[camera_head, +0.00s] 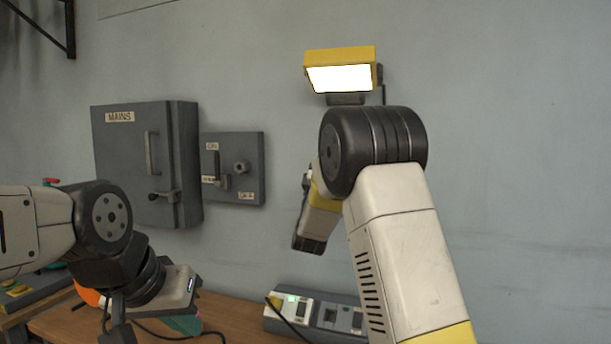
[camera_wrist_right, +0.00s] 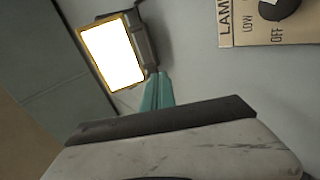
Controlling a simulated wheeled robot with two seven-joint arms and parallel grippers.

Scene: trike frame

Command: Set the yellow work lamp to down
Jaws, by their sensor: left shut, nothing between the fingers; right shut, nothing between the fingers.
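The yellow work lamp (camera_head: 340,70) is on the wall at upper centre in the head view. Its white panel is lit and faces out from the wall, tilted somewhat down. In the right wrist view the lamp (camera_wrist_right: 112,53) shows its bright panel, yellow rim and dark bracket. My right gripper's teal fingers (camera_wrist_right: 158,91) are shut and empty, appearing just beside the lamp's lower corner; I cannot tell if they touch. In the head view my right arm hides these fingers. My left gripper (camera_head: 186,325) is shut and empty, low at the left over the bench.
A grey MAINS cabinet (camera_head: 130,165) and an ON/OFF switch box (camera_head: 250,170) are on the wall at left. A wooden bench (camera_head: 235,318) carries a grey device (camera_head: 335,318) and cables. A LAMP knob panel (camera_wrist_right: 290,32) is at upper right in the wrist view.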

